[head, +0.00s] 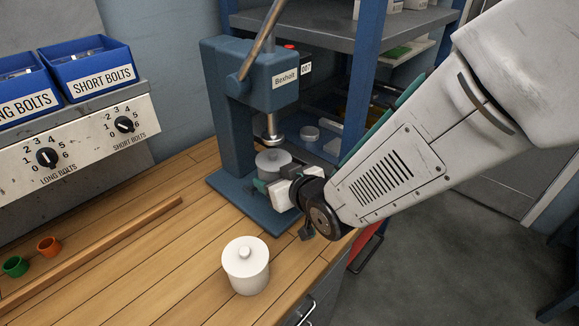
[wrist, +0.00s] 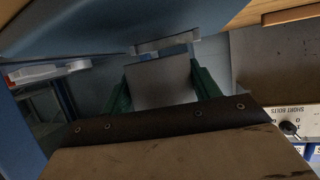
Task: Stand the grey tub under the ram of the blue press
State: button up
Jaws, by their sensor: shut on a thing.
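The blue press (head: 238,110) stands on the wooden bench, its metal ram (head: 271,128) pointing down over its flat base. The grey tub (head: 273,162) is upright below the ram, at the press base; its lower part is hidden behind my gripper. My gripper (head: 277,184) reaches in from the right and is shut on the tub. In the wrist view, the tub (wrist: 160,82) fills the space between the two green fingers (wrist: 163,92). I cannot tell whether the tub's underside touches the press base.
A white lidded pot (head: 246,267) stands on the bench in front of the press. A wooden strip (head: 100,252), a green cup (head: 15,266) and an orange cup (head: 48,246) are at the left. Blue shelving (head: 365,70) rises behind, right of the press.

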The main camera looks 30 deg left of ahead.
jog(key=shift+f, duration=0.2)
jog(key=shift+f, duration=0.55)
jog(key=o, duration=1)
jog(key=shift+c, duration=0.2)
jog(key=shift+r, duration=0.35)
jog(key=v, duration=1.2)
jog(key=shift+r, duration=0.3)
jog(key=shift+d, duration=0.1)
